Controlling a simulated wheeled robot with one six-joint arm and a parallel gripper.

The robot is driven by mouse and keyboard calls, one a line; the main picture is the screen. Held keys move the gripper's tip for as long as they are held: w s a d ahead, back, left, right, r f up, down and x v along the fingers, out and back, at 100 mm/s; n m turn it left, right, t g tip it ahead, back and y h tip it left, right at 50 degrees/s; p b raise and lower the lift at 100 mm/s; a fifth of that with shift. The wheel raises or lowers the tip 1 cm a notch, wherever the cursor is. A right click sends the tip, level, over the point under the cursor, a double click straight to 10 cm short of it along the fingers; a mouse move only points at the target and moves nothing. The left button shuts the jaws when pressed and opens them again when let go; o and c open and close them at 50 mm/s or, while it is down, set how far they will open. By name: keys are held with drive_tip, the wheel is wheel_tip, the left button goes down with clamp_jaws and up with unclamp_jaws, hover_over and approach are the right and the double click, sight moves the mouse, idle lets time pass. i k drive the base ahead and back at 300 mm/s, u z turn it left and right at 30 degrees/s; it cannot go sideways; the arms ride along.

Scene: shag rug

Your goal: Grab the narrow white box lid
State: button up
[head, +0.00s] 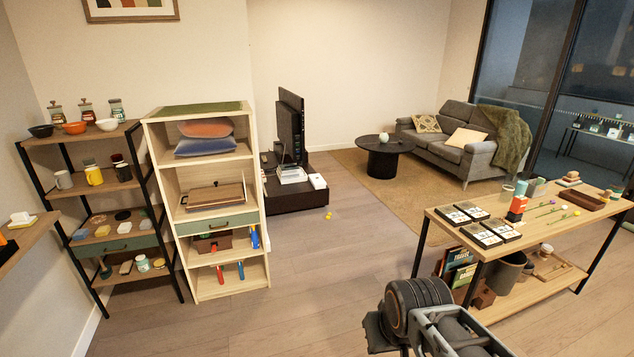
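I cannot pick out a narrow white box lid for certain. A small white box-like item (318,181) lies on the right end of the low dark TV stand (300,199). A larger white item (291,174) lies beside it on the same stand. Both are too small to tell whether either is a lid. Part of my arm shows at the bottom, right of centre, far from the stand. My gripper's fingers do not show.
A pale wooden shelf unit (205,264) and a black-framed rack (117,191) stand at left. A wooden table (540,238) with several small items stands at right. A round black table (384,160) and grey sofa (478,159) are behind. Two yellow bits (328,215) lie on the open floor.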

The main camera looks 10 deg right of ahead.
sight(317, 180)
drive_tip(key=z, duration=0.3)
drive_tip(key=i, duration=5.55)
drive_tip(key=z, duration=0.35)
drive_tip(key=i, duration=3.1)
drive_tip(key=u, duration=3.5)
